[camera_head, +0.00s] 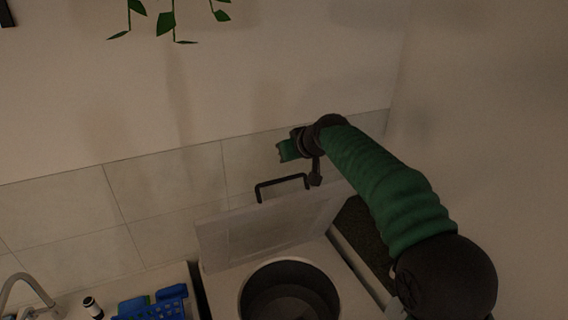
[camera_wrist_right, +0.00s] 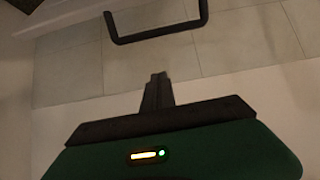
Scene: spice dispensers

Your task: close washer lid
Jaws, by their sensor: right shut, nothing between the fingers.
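The washer (camera_head: 222,288) stands at the lower middle of the head view, its round dark drum opening (camera_head: 290,290) facing up. Its pale lid (camera_head: 270,228) is raised and leans back toward the tiled wall. A black bar handle (camera_head: 282,183) sits on the lid's upper edge; it also shows at the top of the right wrist view (camera_wrist_right: 158,32). My right gripper (camera_head: 316,180) is shut and empty, just right of the handle in the head view and apart from it in the wrist view. The right wrist view shows its closed fingers (camera_wrist_right: 157,90). My left gripper is not in view.
A blue rack (camera_head: 155,304), a small dark bottle (camera_head: 92,306) and a curved faucet (camera_head: 28,284) are at the lower left. A tiled wall (camera_head: 150,205) is behind the lid. Green leaves (camera_head: 166,22) hang at the top. The space above the drum is clear.

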